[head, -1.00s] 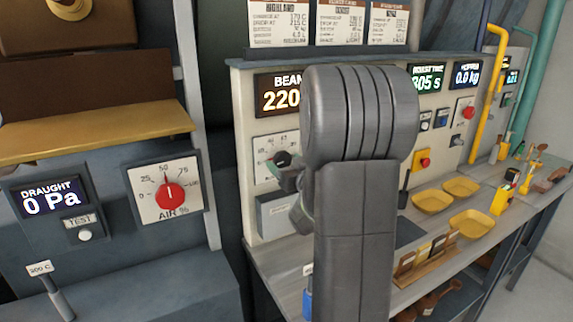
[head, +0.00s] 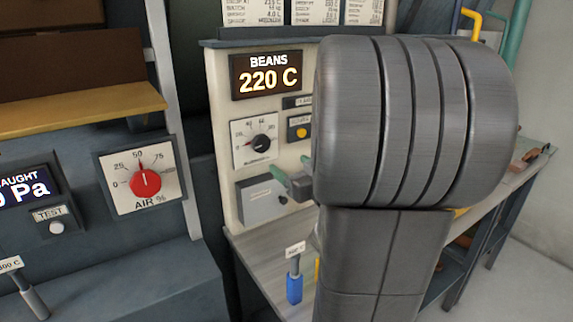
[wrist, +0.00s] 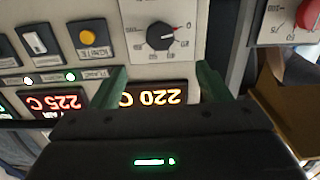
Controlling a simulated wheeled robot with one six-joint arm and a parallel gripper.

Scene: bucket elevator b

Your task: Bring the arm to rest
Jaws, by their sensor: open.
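My gripper (wrist: 165,88) shows in the wrist view with its two green fingers apart and nothing between them. It faces the panel with the black burner-style dial (wrist: 160,36) and the lit 220 C display (wrist: 160,97). In the head view my gripper (head: 280,178) is partly hidden behind my large grey arm link. Its visible green finger is in front of the panel, below the black dial (head: 261,143) and near a grey box (head: 262,203). I cannot tell whether it touches anything.
The red AIR dial (head: 146,184) and draught display (head: 25,192) are on the left. A blue-handled tool (head: 294,287) stands at the bench (head: 262,262). My arm hides most of the bench and panel right of centre. Open floor (head: 525,270) shows at lower right.

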